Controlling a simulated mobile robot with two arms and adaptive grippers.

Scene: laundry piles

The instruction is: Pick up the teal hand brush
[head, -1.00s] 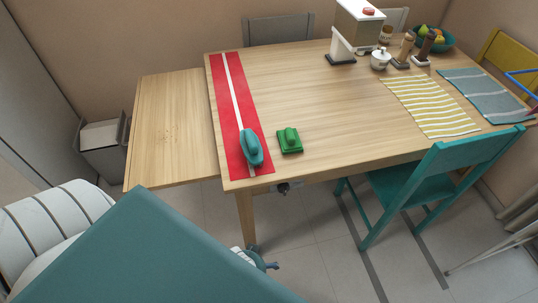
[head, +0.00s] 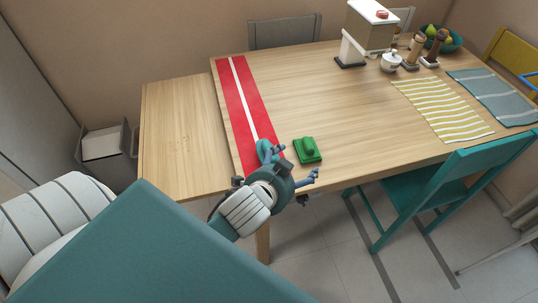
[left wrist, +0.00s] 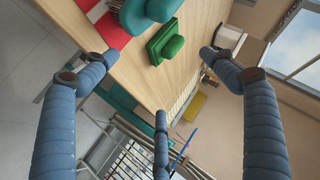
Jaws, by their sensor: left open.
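The teal hand brush (head: 264,148) lies on the red runner at the table's near left end. In the head view my left gripper and wrist hide much of it. In the left wrist view the brush (left wrist: 150,12) shows at the top edge, partly cut off, beyond the fingertips. My left gripper (head: 297,163) is open and empty, close to the brush on its near side. Its blue-grey fingers are spread wide in the left wrist view (left wrist: 157,62). My right gripper is not in view.
A green brush (head: 307,150) sits on the wood just right of the teal one. The red runner (head: 238,98) has a white stripe. A teal chair (head: 440,180) stands at the near right edge. The middle of the table (head: 320,95) is clear.

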